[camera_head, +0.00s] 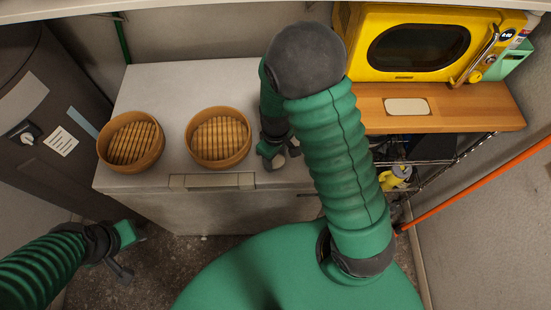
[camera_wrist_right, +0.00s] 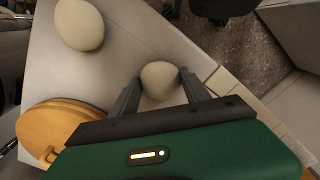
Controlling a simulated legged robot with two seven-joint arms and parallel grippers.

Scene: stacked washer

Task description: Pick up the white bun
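A white bun (camera_wrist_right: 160,80) lies between the two fingertips of my right gripper (camera_wrist_right: 160,84) in the right wrist view, over the grey top. The fingertips are at its two sides. I cannot tell whether they press on it or whether it is lifted. A second white, egg-shaped bun (camera_wrist_right: 78,25) lies on the grey top at the upper left of that view. In the head view my right gripper (camera_head: 280,158) is at the front edge of the top, partly behind my arm. My left gripper (camera_head: 132,250) is low at the left, open and empty.
Two empty bamboo steamers (camera_head: 131,142) (camera_head: 218,137) stand on the grey top (camera_head: 165,85), left of my right gripper. A yellow microwave (camera_head: 418,42) stands on a wooden shelf (camera_head: 480,108) at the right. A round wooden object (camera_wrist_right: 58,130) shows at left in the wrist view.

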